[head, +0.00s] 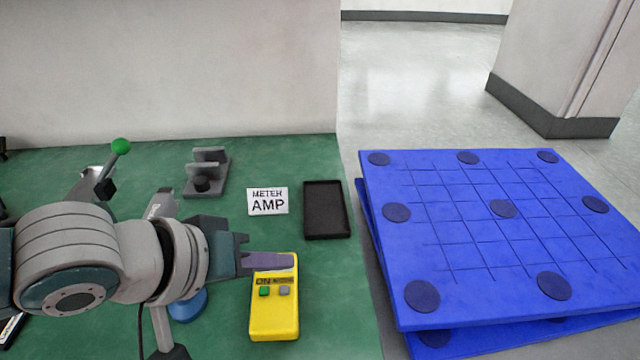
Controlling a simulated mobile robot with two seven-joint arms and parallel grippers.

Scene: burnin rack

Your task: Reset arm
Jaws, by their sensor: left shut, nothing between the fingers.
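My left gripper (268,262) comes in from the left. It is shut and empty, with its fingertips in front of the top end of a yellow meter (274,317). I cannot tell whether the fingers touch it. The meter lies on the green table, has a green and a grey button, and is partly hidden at its top by the fingers. My right gripper is not in view.
A "METER AMP" card (268,201), a black tray (325,210) and a grey bracket (206,172) are on the green table (330,290). A green-knobbed lever (120,147) stands behind my arm. A blue item (188,307) is partly hidden. A blue platform (470,240) stands right.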

